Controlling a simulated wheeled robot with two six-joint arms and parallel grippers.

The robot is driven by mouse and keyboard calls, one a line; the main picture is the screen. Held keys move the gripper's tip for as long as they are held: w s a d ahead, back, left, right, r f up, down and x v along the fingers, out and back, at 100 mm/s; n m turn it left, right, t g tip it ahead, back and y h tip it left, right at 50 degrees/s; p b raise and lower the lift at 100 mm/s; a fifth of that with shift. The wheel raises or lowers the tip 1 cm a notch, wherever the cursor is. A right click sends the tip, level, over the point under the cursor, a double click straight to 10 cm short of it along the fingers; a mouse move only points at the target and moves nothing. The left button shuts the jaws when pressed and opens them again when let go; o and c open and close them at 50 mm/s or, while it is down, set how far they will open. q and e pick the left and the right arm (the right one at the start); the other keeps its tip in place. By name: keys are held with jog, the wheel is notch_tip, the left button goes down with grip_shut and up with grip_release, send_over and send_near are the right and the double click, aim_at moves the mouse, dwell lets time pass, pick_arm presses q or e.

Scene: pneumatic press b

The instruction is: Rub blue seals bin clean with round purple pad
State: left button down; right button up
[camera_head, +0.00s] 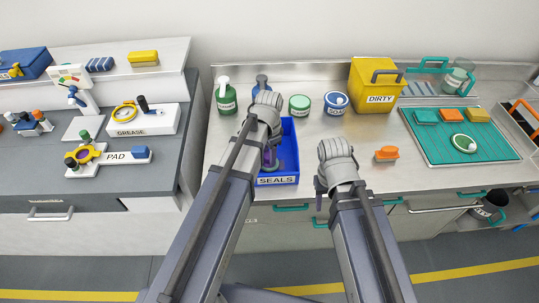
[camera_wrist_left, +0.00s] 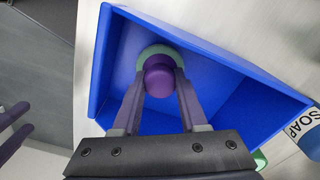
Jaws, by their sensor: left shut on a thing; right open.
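The blue seals bin (camera_head: 288,152) stands on the steel counter with its SEALS label facing front. It fills much of the left wrist view, where its blue wall (camera_wrist_left: 104,62) shows. My left gripper (camera_head: 268,160) reaches down into the bin. In the left wrist view the left gripper (camera_wrist_left: 160,90) is shut on the purple knob of the round purple pad (camera_wrist_left: 159,75). The pad has a pale green rim and lies inside the bin near one wall; I cannot tell if it touches the floor. My right gripper (camera_head: 320,190) is open and empty, over the counter's front edge right of the bin.
Green (camera_head: 226,98) and blue bottles stand behind the bin, with round tubs (camera_head: 299,105) to their right. An orange-topped brush (camera_head: 386,153) lies on the counter. A yellow DIRTY bin (camera_head: 374,88) and a teal mat (camera_head: 440,145) are further right.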

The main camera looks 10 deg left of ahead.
pick_arm(q)
jog(key=shift+r+p, duration=2.4)
jog(key=shift+r, duration=0.3)
notch_tip(320, 180, up, 3)
jog(key=p, duration=0.3)
